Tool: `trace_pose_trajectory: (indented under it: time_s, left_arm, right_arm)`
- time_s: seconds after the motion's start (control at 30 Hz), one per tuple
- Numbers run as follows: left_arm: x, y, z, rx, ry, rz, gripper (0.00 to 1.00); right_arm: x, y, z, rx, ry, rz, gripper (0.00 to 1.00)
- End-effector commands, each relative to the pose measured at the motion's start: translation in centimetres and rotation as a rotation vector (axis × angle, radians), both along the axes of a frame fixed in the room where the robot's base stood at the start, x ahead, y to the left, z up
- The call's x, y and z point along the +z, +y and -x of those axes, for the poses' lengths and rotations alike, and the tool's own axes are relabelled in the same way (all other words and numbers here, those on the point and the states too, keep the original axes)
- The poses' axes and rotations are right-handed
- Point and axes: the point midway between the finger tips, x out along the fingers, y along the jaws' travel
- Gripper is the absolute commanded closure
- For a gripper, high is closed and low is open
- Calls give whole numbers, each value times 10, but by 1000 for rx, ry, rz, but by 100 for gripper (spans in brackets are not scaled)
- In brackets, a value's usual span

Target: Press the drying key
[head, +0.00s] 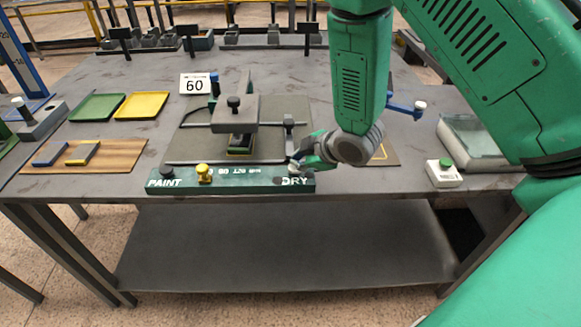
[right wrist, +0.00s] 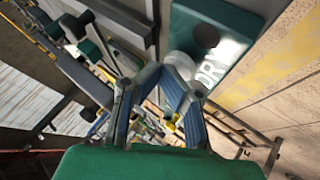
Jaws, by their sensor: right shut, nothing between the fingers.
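The drying key (head: 293,168) is a pale round button above the white word DRY, at the right end of a green control bar (head: 240,184) along the table's front edge. It also shows in the right wrist view as a pale cap (right wrist: 182,66) beside the DRY lettering. My right gripper (head: 296,161) is shut and empty, with its fingertips right at the key in the head view. In the right wrist view its fingertips (right wrist: 160,80) are close to the cap. I cannot tell whether they touch it. My left gripper is not in view.
A dark knob (head: 167,173) and a yellow knob (head: 204,173) stand on the bar. Behind it is a press-like fixture (head: 236,113) on a dark mat. A white box with a green button (head: 444,173) stands at right. A card reading 60 (head: 194,84) stands behind.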

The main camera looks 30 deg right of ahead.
Motion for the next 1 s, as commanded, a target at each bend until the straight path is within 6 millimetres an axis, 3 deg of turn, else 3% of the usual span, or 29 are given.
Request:
trace_pose_trajectory:
  time_s: [0.53, 1.0]
  left_arm:
    - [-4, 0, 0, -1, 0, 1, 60]
    - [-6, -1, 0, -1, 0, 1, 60]
  right_arm:
    - [-4, 6, 0, -1, 0, 6, 100]
    - [-10, 0, 0, -2, 2, 1, 100]
